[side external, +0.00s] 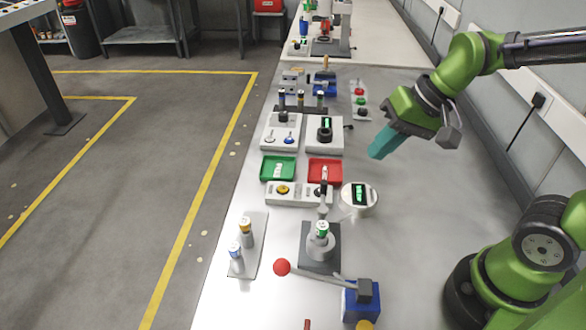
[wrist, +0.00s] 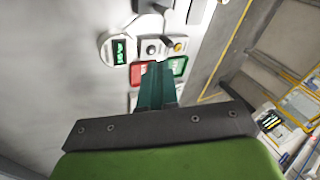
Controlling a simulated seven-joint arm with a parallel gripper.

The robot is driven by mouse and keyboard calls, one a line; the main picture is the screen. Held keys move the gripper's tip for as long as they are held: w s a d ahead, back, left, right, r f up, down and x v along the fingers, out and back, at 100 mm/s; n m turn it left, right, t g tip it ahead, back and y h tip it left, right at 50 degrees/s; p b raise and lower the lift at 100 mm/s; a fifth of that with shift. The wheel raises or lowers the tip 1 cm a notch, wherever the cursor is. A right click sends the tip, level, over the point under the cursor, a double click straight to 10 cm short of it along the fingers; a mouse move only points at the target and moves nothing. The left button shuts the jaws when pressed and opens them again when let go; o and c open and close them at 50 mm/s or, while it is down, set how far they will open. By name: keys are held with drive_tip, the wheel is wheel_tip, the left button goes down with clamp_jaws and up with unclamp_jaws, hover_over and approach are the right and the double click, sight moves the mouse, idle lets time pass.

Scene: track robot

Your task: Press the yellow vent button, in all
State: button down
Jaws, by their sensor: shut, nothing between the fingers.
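A yellow round button (side external: 283,189) sits at the left end of a low grey control box (side external: 300,196), which has a dark knob at its right end. The box also shows in the wrist view, with the yellow part (wrist: 179,46) beyond my fingers. Another yellow round part (side external: 365,325) shows at the bottom edge by the blue lever box; no label is readable on either. My gripper (side external: 376,154) is shut and empty, its teal fingers raised over the bench, right of and behind the control box. The fingers (wrist: 155,68) hide part of the trays in the wrist view.
Green (side external: 265,176) and red (side external: 325,182) trays lie just behind the control box. A round white gauge (side external: 371,205) stands to its right. A red-knobbed lever (side external: 283,267) and a grey post stand in front.

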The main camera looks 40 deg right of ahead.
sight(287, 188)
drive_tip(key=w+a+f+m+y, duration=0.1)
drive_tip(key=w+a+f+m, duration=0.1)
drive_tip(key=w, duration=0.4)
drive_tip(key=w+a+f+m+y, duration=0.2)
drive_tip(key=w+m, duration=0.3)
drive_tip(key=w, duration=0.1)
drive_tip(key=w+a+f+m+y, duration=0.1)
drive_tip(key=w+a+f+m, duration=0.1)
drive_tip(key=w, duration=0.5)
drive_tip(key=shift+a+f+m, duration=0.2)
drive_tip(key=shift+f+m, duration=0.4)
drive_tip(key=shift+m, duration=0.1)
drive_tip(key=shift+f, duration=0.1)
drive_tip(key=shift+f, duration=4.35)
drive_tip(key=shift+f+t, duration=0.3)
drive_tip(key=shift+f, duration=0.1)
